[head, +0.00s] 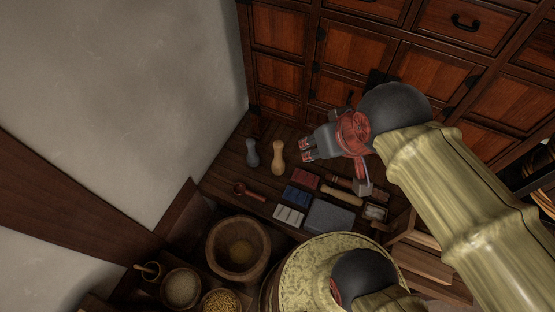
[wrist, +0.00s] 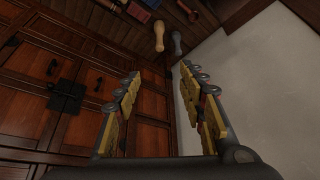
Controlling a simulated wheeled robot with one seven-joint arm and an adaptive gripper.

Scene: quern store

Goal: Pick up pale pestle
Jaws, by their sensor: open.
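The pale pestle (head: 278,158), tan and waisted, stands or lies on the dark wooden surface; which of the two I cannot tell. It also shows at the top of the wrist view (wrist: 159,37). My gripper (head: 306,149) is open and empty, to the right of the pale pestle in the head view and apart from it. In the wrist view its two fingers (wrist: 161,72) are spread, with the pale pestle beyond the gap between them. A grey pestle (head: 252,152) is just left of the pale one; it also shows in the wrist view (wrist: 177,43).
A red spoon (head: 247,190), a red block (head: 305,178), blue blocks (head: 297,195) and a grey slab (head: 330,217) lie nearer on the surface. A wooden mortar (head: 238,247) stands at the front. Wooden cabinets (head: 352,55) rise behind, a pale wall (head: 120,80) at left.

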